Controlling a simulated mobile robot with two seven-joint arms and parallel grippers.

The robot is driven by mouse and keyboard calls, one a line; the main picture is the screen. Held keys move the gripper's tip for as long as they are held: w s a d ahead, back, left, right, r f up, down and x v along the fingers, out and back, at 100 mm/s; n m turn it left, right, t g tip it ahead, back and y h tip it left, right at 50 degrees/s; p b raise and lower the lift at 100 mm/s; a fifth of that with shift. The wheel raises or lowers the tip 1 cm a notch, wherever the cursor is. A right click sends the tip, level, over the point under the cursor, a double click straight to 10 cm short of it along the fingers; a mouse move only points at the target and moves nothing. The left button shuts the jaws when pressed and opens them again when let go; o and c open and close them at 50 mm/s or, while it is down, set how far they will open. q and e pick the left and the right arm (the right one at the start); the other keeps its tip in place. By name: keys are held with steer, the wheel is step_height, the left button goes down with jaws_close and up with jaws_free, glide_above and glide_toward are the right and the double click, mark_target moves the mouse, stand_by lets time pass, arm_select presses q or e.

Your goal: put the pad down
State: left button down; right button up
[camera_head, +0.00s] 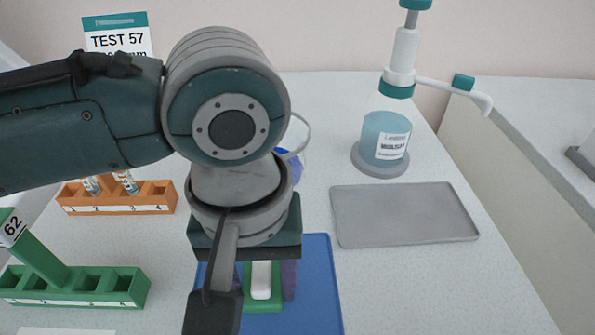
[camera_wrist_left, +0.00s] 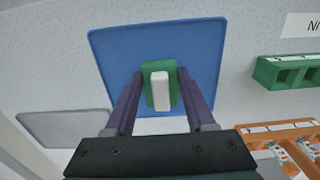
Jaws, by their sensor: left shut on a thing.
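The pad (camera_head: 261,282) looks like a green block with a white bar on its top. My left gripper (camera_head: 268,288) reaches down from above and is shut on the pad, with a purple finger on either side. The pad also shows between the fingers in the left wrist view (camera_wrist_left: 160,90). It is over the blue mat (camera_head: 324,295), which fills the middle of the wrist view (camera_wrist_left: 118,55). I cannot tell whether the pad touches the mat. My left arm hides part of the mat in the head view. My right gripper does not show.
An orange rack (camera_head: 118,206) with several slots holds tubes at the left. A green rack (camera_head: 80,287) stands nearer. A wash bottle (camera_head: 384,145) stands at the back right, behind an empty grey tray (camera_head: 405,215). A blue object (camera_head: 293,165) is half hidden behind my arm.

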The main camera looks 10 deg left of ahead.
mark_target(261, 283)
arm_select(q)
steer(key=shift+f, duration=0.35)
steer(key=shift+f, duration=0.1)
steer(key=shift+c, duration=1.2)
jaws_free()
step_height(261, 283, up, 12)
steer(key=p, duration=0.3)
steer(key=s+d+f+m+t+h, duration=0.2)
steer(key=s+d+m+h, duration=0.1)
steer(key=s+d+h, duration=0.1)
steer(key=s+a+f+m+y, duration=0.1)
steer(key=s+a+y, duration=0.1)
steer(key=a, duration=0.5)
steer(key=s+a+f+m+t+y, duration=0.1)
steer(key=s+a, duration=0.4)
steer(key=a, duration=0.1)
steer(key=shift+a+f+t+y, duration=0.3)
steer(key=shift+a+f+y, duration=0.05)
steer(key=shift+f+y, duration=0.05)
